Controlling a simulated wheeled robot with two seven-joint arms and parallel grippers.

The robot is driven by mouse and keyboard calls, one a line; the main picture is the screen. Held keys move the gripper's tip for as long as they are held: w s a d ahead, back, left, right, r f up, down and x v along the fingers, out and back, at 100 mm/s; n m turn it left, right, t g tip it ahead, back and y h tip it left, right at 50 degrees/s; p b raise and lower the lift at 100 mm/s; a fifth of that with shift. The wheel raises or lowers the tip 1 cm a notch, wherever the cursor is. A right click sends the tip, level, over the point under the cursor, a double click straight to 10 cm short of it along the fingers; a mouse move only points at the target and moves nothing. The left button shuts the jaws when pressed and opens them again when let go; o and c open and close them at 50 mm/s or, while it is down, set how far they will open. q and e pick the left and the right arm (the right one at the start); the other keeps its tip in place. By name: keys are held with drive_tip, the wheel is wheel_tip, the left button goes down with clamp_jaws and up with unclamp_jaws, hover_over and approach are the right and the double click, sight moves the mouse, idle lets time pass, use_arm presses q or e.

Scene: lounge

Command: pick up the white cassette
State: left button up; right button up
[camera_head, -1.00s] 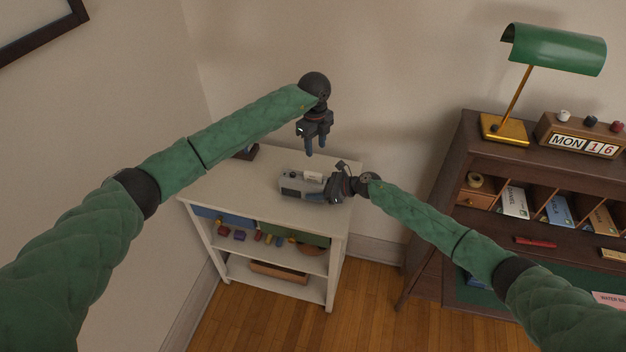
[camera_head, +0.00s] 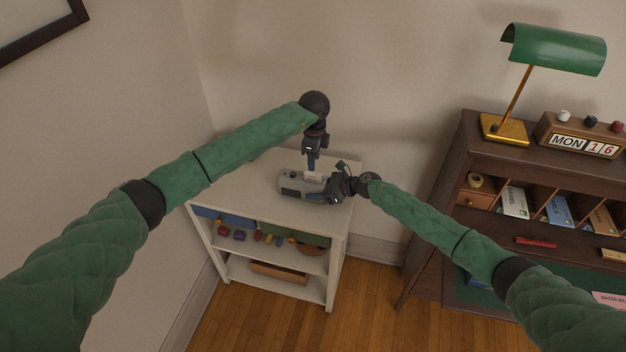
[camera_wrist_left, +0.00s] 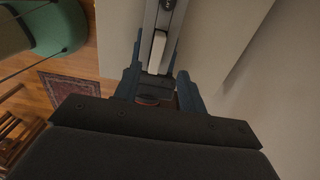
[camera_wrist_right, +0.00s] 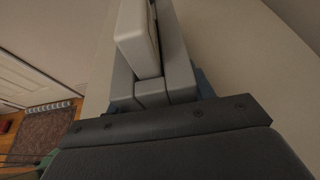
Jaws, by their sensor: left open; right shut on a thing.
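The white cassette (camera_head: 314,177) stands up out of the top of a grey cassette player (camera_head: 291,183) on the white shelf unit. My left gripper (camera_head: 311,169) points down from above, open, with its fingertips at the cassette. In the left wrist view the cassette (camera_wrist_left: 157,52) shows between the two open fingers (camera_wrist_left: 155,72); I cannot tell whether they touch it. My right gripper (camera_head: 333,189) is shut on the right end of the player. In the right wrist view the cassette (camera_wrist_right: 137,36) rises beside the player body (camera_wrist_right: 172,58).
The shelf top (camera_head: 245,186) is bare to the left of the player. Small coloured items and bins fill the shelves below. A dark wooden desk (camera_head: 450,150) with a green lamp (camera_head: 553,48) stands to the right. Walls close in behind and left.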

sight(313, 173)
use_arm(q)
drive_tip(key=shift+s+a+f, duration=0.1)
drive_tip(key=shift+f, duration=1.55)
drive_tip(key=shift+s+a+f, duration=0.1)
drive_tip(key=shift+f, duration=1.5)
clamp_jaws()
